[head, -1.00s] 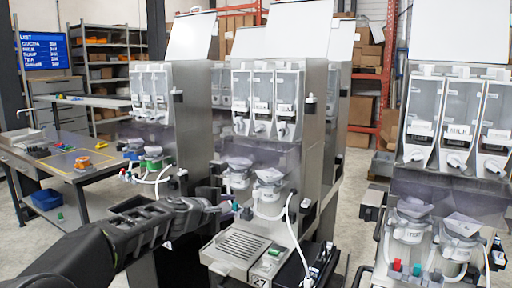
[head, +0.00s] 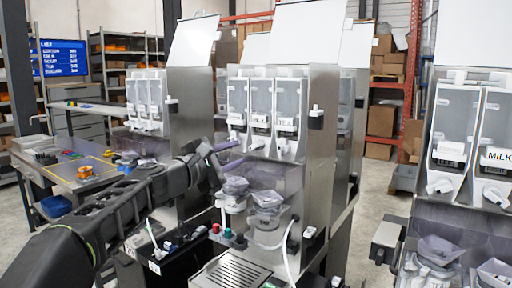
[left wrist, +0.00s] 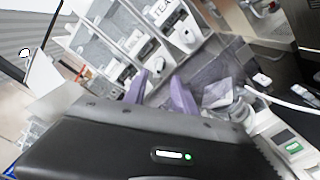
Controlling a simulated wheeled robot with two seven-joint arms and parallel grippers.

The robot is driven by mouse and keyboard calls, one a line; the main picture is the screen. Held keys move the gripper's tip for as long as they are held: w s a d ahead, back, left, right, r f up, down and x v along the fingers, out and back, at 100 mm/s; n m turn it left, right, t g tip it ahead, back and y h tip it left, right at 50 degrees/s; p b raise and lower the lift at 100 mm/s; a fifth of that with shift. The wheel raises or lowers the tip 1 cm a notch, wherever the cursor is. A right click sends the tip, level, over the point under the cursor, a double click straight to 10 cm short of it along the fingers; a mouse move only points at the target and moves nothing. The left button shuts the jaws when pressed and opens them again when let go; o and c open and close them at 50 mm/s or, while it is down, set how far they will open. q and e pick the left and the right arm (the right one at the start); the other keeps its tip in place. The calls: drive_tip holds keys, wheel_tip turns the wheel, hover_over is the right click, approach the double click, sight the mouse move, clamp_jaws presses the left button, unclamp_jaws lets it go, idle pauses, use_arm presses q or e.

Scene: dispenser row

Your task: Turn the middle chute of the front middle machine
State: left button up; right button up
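The front middle machine (head: 322,165) is a steel dispenser with three clear canisters in a row, each with a white chute below. Its middle chute (head: 257,144) is between the left chute (head: 235,137) and the right chute (head: 283,146), which is under a TEA label. My left gripper (head: 239,154) is in front of the machine, just below and left of the middle chute. Its purple fingers are apart with nothing between them. In the left wrist view the fingers (left wrist: 160,90) point up at the chutes, with the middle chute (left wrist: 159,66) just beyond them. My right gripper is not in view.
Funnel bowls (head: 267,199) and a white hose sit just below the gripper. A drip tray (head: 231,272) is lower down. Another dispenser (head: 462,150) stands at the right and one (head: 150,100) behind left. A work table (head: 75,172) is at the left.

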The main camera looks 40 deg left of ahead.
sight(254, 147)
use_arm(q)
drive_tip(key=shift+w+a+p, duration=0.1)
drive_tip(key=shift+w+p, duration=0.95)
drive_tip(key=shift+w, duration=2.8)
clamp_jaws()
